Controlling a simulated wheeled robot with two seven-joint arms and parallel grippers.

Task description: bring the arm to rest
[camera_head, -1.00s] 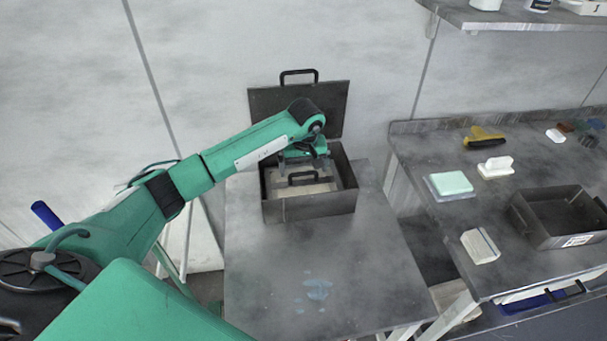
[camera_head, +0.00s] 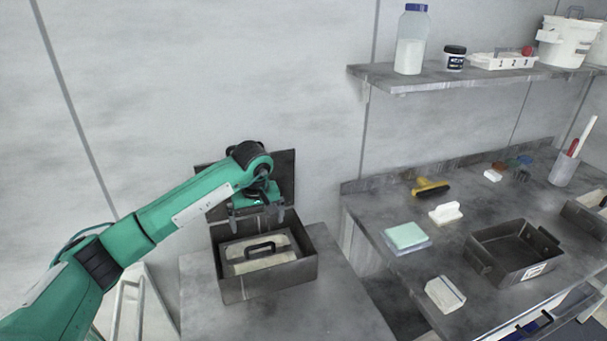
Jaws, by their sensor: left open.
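My left gripper (camera_head: 258,222) hangs over the back part of an open dark metal box (camera_head: 268,282), its fingers apart and pointing down. Nothing shows between the fingers. The box stands on a grey table (camera_head: 205,312) with its lid (camera_head: 284,178) raised at the back, partly hidden by my arm. Inside the box lies a pale block with a black handle (camera_head: 260,248), just below and in front of the fingers. My right gripper is not in view.
A shelf (camera_head: 470,74) above holds a bottle (camera_head: 411,42), jar and buckets. The table front is clear.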

